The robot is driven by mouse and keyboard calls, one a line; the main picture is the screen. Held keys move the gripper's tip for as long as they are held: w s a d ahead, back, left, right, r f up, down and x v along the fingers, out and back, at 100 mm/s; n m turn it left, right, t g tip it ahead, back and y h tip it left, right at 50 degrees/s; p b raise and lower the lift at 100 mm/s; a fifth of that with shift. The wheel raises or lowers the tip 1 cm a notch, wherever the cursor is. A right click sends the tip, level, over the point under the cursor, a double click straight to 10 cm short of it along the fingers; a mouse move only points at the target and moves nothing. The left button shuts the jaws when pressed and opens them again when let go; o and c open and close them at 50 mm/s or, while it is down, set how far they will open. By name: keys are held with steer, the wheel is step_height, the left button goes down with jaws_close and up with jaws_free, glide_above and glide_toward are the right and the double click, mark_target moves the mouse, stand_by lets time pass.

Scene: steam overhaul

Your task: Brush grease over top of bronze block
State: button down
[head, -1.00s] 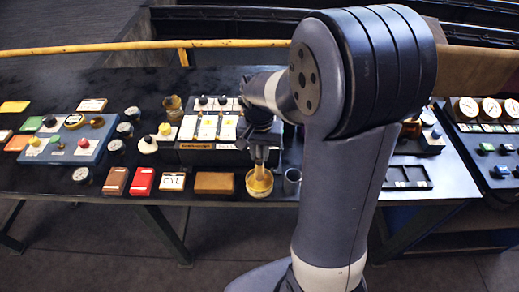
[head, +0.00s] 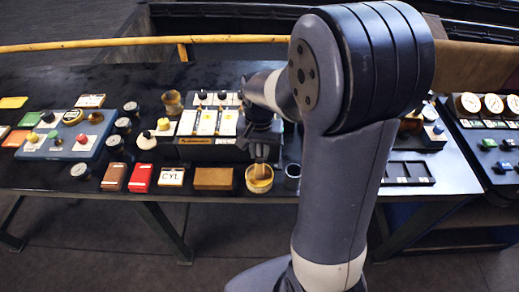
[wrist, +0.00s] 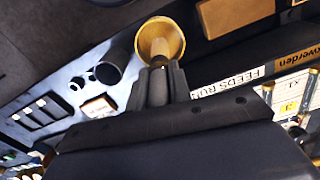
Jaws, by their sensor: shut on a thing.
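My gripper (head: 260,158) is shut on a brush, shown between the fingers in the wrist view (wrist: 160,88). The brush (wrist: 159,50) points down into a round yellowish pot (head: 259,187), which also shows in the wrist view (wrist: 176,33). The bristle end is inside the pot and mostly hidden. A bronze-brown block (head: 213,179) lies flat just left of the pot, apart from the brush. It also shows at the top of the wrist view (wrist: 232,14).
A grey metal cup (head: 292,176) stands close right of the pot. A CYL-labelled block (head: 172,177) and a red block (head: 141,178) lie left of the bronze block. A lever panel (head: 207,150) stands behind. A dark compartment tray (head: 405,173) is at right.

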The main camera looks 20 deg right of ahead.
steer(key=shift+f+b, duration=0.4)
steer(key=shift+f, duration=0.2)
stand_by(1.1)
steer(key=shift+r+p, duration=2.9)
steer(key=shift+r, duration=0.7)
